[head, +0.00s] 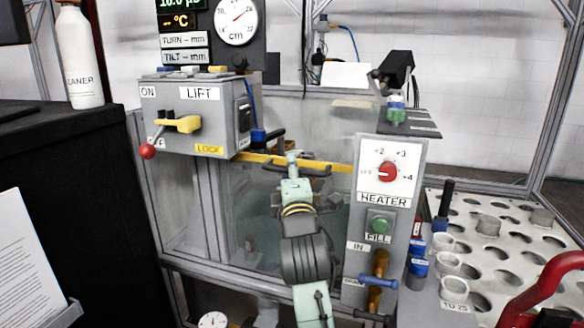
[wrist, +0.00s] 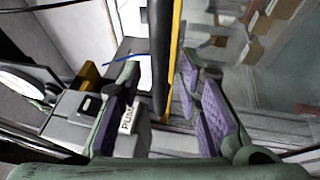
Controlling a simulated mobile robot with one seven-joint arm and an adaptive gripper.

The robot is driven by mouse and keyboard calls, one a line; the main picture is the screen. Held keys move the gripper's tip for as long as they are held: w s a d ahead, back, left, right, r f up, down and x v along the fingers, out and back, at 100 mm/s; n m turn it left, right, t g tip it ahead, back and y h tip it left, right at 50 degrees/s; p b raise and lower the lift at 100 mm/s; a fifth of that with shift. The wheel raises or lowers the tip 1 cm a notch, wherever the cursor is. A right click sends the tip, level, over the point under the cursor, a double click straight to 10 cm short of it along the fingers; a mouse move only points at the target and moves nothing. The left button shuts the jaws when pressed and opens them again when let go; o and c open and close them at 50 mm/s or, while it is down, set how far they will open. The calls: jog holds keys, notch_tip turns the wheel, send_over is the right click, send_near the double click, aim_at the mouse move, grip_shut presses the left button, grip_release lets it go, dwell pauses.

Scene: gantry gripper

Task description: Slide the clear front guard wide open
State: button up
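The clear front guard (head: 265,205) is a see-through pane with a yellow strip (head: 255,158) along its top edge, below the grey LIFT box. My arm reaches across it, hiding part of the pane and strip. My gripper (wrist: 158,62) is open, with its purple-padded fingers apart. In the wrist view, the yellow strip (wrist: 174,65) and a dark bar (wrist: 160,55) beside it run between the fingers. I see gaps on both sides and cannot tell any contact. The clear pane (wrist: 275,65) lies to the right in this view.
The LIFT box (head: 195,115) with a red-knobbed lever stands left, and the HEATER panel (head: 370,215) right. A plate with round holes (head: 500,235) and white cups lies farther right. A black cabinet (head: 65,190) carries a white bottle (head: 80,60) at left.

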jog(key=shift+w, duration=0.2)
grip_shut()
dwell(0.3)
dwell(0.5)
